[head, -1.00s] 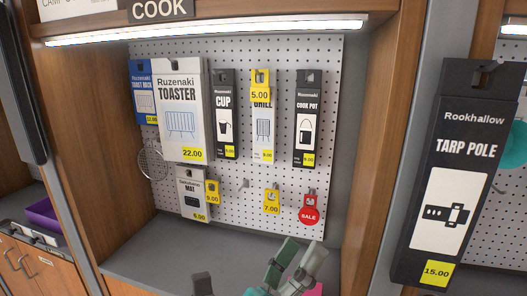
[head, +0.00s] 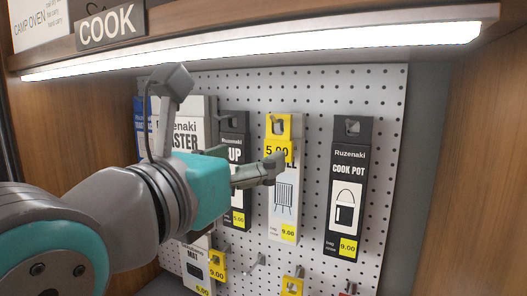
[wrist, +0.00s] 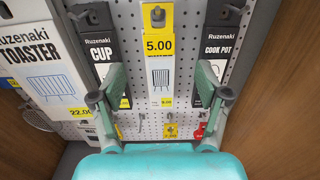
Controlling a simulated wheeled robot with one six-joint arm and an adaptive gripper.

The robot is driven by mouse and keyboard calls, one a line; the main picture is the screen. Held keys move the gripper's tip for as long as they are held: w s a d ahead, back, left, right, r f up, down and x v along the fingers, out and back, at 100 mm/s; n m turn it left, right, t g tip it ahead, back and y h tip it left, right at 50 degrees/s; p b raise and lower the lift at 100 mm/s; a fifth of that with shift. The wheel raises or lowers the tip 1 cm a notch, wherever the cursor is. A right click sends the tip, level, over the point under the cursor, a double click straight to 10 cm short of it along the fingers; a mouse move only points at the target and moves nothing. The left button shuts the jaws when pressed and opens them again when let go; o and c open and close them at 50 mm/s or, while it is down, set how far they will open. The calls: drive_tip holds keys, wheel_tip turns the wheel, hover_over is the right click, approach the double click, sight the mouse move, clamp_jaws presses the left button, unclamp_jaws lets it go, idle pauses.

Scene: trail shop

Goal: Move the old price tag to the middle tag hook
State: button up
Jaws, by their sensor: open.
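The yellow 5.00 price tag (head: 277,150) hangs in front of the white grill box (head: 285,205) on the pegboard. In the wrist view the tag (wrist: 158,45) is centred, above and between the finger pads. My gripper (head: 250,165) is open and empty, in front of the cup and grill boxes. In the wrist view my gripper (wrist: 158,80) has a finger on each side of the grill box. A bare hook (head: 256,264) sits lower on the board, between a yellow 9.00 tag (head: 217,267) and a yellow tag (head: 292,285) at the bottom edge.
The cook pot box (head: 347,190) hangs to the right, the cup box (head: 234,130) to the left. The toaster box (wrist: 40,60) is farther left. A red sale tag (wrist: 198,131) hangs low right. A lit lamp strip (head: 260,48) runs above; wooden side walls bound the bay.

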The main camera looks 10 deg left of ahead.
sight(276, 136)
drive_tip(key=shift+x, duration=5.55)
drive_tip(key=shift+r, duration=0.1)
drive_tip(key=c, duration=1.1)
drive_tip(key=shift+r, duration=0.35)
drive_tip(key=shift+r, duration=0.3)
drive_tip(key=shift+s+a, duration=0.1)
drive_tip(key=shift+s, duration=0.05)
drive_tip(key=shift+s+a, duration=0.15)
drive_tip(key=shift+s, duration=0.3)
